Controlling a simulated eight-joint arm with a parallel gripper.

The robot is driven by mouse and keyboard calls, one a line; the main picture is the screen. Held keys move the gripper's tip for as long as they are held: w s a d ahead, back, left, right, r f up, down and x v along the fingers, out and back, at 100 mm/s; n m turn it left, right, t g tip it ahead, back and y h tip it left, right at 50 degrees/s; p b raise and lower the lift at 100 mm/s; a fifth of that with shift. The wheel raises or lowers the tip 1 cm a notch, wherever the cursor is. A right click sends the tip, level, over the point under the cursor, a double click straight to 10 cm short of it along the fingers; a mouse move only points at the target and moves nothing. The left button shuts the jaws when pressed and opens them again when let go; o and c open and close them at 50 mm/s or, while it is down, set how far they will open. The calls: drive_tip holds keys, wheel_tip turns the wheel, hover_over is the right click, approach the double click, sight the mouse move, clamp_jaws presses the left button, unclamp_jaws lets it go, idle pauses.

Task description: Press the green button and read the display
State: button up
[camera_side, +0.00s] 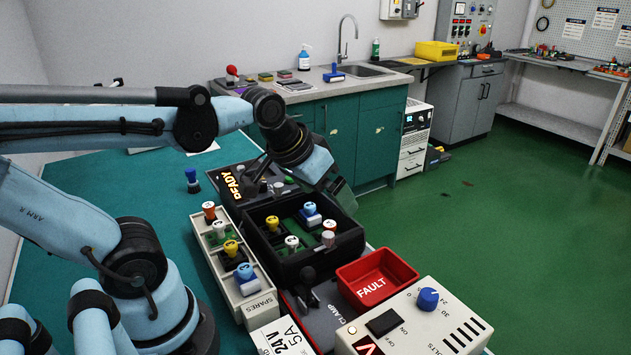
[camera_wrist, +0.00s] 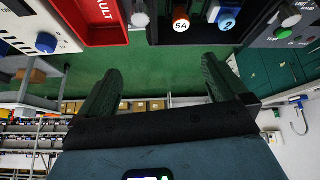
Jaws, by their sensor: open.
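A black unit at the back of the bench carries a lit display (camera_side: 229,184) reading "READY" in amber. A small green button (camera_side: 288,180) shows on its top, close to my arm; it also shows at the upper right of the wrist view (camera_wrist: 283,33). My gripper (camera_wrist: 162,64) is open and empty, its two dark fingers wide apart. In the side view it hangs over the far right edge of the black rack, to the right of the button and apart from it. The display text is not in the wrist view.
The black rack (camera_side: 344,249) with several coloured-knob modules stands in front of the unit. A white SPARES tray (camera_side: 243,302) lies to its left. A red FAULT bin (camera_side: 401,264) and a power supply (camera_side: 452,306) with a blue knob stand in front right.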

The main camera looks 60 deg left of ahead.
drive_tip(key=shift+s+d+f+m+t, duration=0.2)
drive_tip(key=shift+s+d+f+m, duration=0.3)
drive_tip(key=shift+d+f, duration=0.1)
drive_tip(key=shift+s+d+f+m+t, duration=0.2)
drive_tip(key=shift+s+d+f+m, duration=0.15)
drive_tip(key=shift+d+f+m, duration=0.2)
